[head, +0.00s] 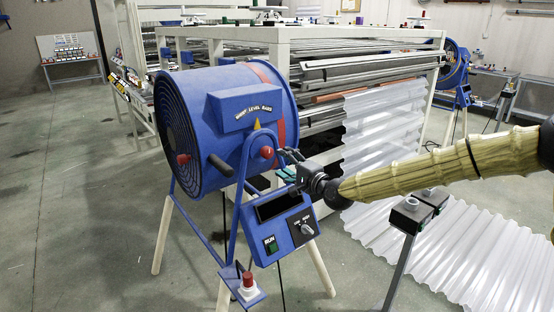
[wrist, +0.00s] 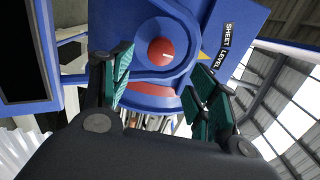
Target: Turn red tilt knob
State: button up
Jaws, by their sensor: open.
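The red tilt knob (head: 267,153) sits on the side pivot of a blue drum fan (head: 215,125), below a yellow pointer. In the wrist view the red knob (wrist: 161,52) is round with a small light mark, on a blue round mount. My gripper (head: 287,163) is just right of the knob in the head view. In the wrist view my gripper (wrist: 163,80) has its two green-padded fingers spread apart, with the knob beyond and between them. Nothing is held, and the fingers appear apart from the knob.
Below the knob is a control box (head: 282,222) with a green RUN button and a grey dial. A dark handle (head: 220,165) and another red knob (head: 183,158) are on the drum's left. Corrugated sheet (head: 385,125) hangs behind my arm.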

jog(key=shift+v, duration=1.7)
jog(key=s+a+f+n+g+h, duration=0.1)
jog(key=s+f+n+g, duration=0.15)
jog(key=s+f, duration=0.75)
jog(key=s+a+f+n+g+h, duration=0.1)
jog(key=s+f+g+h, duration=0.15)
jog(key=s+f, duration=0.7)
jog(key=s+a+f+n+g, duration=0.1)
jog(key=s+f+g, duration=0.3)
jog(key=f, duration=1.1)
jog(key=s+d+f+n+g+h, duration=0.1)
jog(key=s+d+f, duration=0.2)
jog(key=s+f, duration=0.35)
jog(key=s+d+f+n+g+h, duration=0.1)
jog(key=s+d+f+n+h, duration=0.15)
jog(key=s, duration=0.65)
jog(key=s+d+f+n+g+h, duration=0.1)
jog(key=s+d+f, duration=0.1)
jog(key=s+d, duration=0.4)
jog(key=s+d+f+n+g+h, duration=0.1)
jog(key=s+d, duration=0.5)
jog(key=s, duration=0.6)
jog(key=shift+s+d+f+n+g+h, duration=0.3)
jog(key=shift+s+d+f+g+h, duration=0.1)
jog(key=shift+g+h, duration=0.4)
